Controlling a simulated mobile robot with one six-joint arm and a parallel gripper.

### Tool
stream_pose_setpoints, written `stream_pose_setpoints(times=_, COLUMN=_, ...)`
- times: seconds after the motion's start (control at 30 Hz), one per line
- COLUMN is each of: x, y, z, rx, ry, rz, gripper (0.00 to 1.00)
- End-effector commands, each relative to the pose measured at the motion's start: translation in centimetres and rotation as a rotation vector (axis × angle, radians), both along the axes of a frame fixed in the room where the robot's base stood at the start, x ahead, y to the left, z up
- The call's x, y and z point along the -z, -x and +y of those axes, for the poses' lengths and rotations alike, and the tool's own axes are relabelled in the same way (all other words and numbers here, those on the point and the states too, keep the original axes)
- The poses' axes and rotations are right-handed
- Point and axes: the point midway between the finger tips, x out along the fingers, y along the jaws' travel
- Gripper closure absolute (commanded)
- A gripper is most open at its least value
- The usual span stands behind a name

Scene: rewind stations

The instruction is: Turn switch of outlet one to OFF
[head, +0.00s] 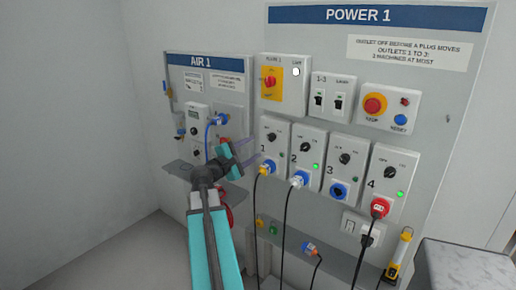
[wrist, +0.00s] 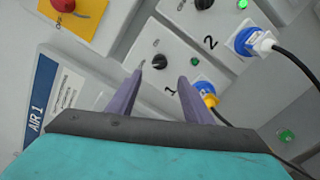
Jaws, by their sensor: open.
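Outlet one (head: 275,148) is the leftmost of several grey numbered outlet boxes on the power panel. Its black rotary switch (head: 271,137) sits in the upper part of the box and also shows in the wrist view (wrist: 159,61). I cannot read its setting. A blue-and-yellow plug (head: 267,167) is in outlet one's socket. My gripper (head: 256,151) is open and empty, just left of outlet one. In the wrist view its two purple fingers (wrist: 160,77) point at the box, with the switch just beyond and between their tips. They appear apart from it.
Outlet two (head: 307,156) is close on the right, with a plug and a lit green lamp. The red main switch (head: 270,82) is above. The AIR 1 panel (head: 205,61) is left, behind my arm. Cables hang below, in front of a shelf (head: 335,262).

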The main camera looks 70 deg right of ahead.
Motion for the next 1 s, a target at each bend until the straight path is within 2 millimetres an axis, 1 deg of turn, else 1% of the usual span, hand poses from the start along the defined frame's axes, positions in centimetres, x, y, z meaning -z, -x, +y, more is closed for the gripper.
stream_pose_setpoints(times=0.03, x=0.2, y=-0.1, z=0.9, rx=-0.001, ry=0.0, rz=0.0, gripper=0.54)
stream_pose_setpoints(times=0.1, x=0.1, y=-0.4, z=1.7, rx=-0.002, ry=0.0, rz=0.0, gripper=0.54)
stream_pose_setpoints(times=0.3, x=0.0, y=-0.8, z=3.3, rx=-0.001, ry=0.0, rz=0.0, gripper=0.54)
stream_pose_setpoints(times=0.47, x=0.0, y=-0.9, z=3.7, rx=0.0, ry=0.0, rz=0.0, gripper=0.54)
stream_pose_setpoints(times=1.0, x=0.0, y=-1.0, z=3.7, rx=-0.001, ry=0.0, rz=0.0, gripper=0.54)
